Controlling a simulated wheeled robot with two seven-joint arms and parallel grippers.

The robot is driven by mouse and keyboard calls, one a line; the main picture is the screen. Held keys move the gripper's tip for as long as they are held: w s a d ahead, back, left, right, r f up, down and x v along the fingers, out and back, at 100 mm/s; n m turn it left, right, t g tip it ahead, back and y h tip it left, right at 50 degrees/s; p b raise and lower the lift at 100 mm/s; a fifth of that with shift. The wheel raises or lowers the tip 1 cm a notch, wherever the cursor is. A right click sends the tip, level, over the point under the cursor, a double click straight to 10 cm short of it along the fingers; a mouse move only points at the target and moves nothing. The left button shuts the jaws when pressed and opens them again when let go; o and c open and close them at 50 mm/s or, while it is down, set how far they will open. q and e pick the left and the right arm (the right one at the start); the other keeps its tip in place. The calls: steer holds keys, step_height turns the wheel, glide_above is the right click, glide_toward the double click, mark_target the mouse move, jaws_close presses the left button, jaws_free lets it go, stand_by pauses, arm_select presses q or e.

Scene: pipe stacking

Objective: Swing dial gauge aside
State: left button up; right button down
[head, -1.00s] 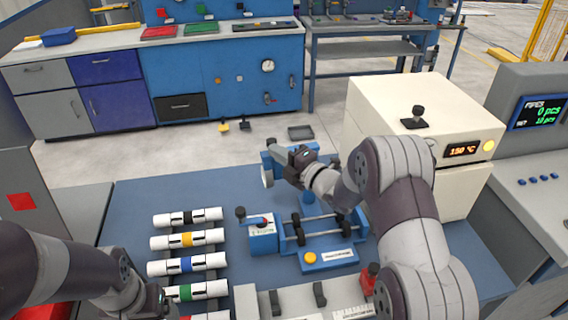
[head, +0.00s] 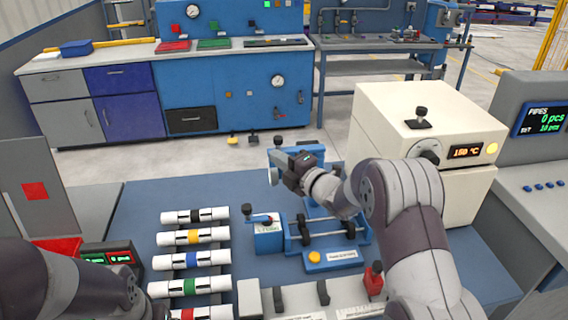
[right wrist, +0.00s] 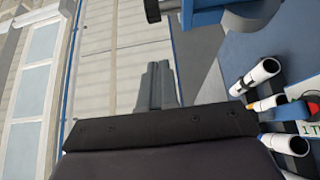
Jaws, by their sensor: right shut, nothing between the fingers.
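The blue pipe fixture (head: 330,262) stands on the blue bench right of centre in the head view, with a yellow button and dark rollers. A round pale disc (head: 273,176), which looks like the dial gauge seen nearly edge-on, is by the blue bracket behind the fixture. My right gripper (head: 273,157) is shut and empty, pointing left just above the disc; contact cannot be told. Its closed fingers (right wrist: 155,86) also show in the right wrist view, below blue fixture parts (right wrist: 240,15). My left wrist is at the lower left; its fingers are outside the picture.
Several white pipes with coloured bands (head: 195,237) lie in a column left of the fixture. A cream oven (head: 400,135) stands to the right behind my right arm. A red-handled part (head: 374,280) is at the front. Bare bench (head: 160,195) lies at the back left.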

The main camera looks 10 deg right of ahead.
steer(key=s+a+b+v, duration=0.1)
steer(key=b+v, duration=0.1)
steer(key=v, duration=0.8)
steer(key=s+d+f+m+g+h+p, duration=0.1)
steer(key=s+d+f+m+g+h, duration=0.2)
steer(key=f+m, duration=0.35)
steer(key=s+d+f+m+g+h, duration=0.1)
steer(key=d+f+m+g+h, duration=0.1)
steer(key=d+f+m+h, duration=0.5)
steer(key=s+a+r+m+g+p, duration=0.1)
steer(key=s+a+m+g+p, duration=0.15)
steer(key=s+m+g, duration=0.9)
steer(key=s+a+r+t+p, duration=0.1)
steer(key=s+a+r, duration=0.1)
steer(key=s, duration=0.3)
steer(key=s+a+r+t+p, duration=0.1)
steer(key=s+a+r+t, duration=0.1)
steer(key=s, duration=0.3)
steer(key=shift+r+n+p, duration=0.3)
steer(key=shift+p, duration=0.05)
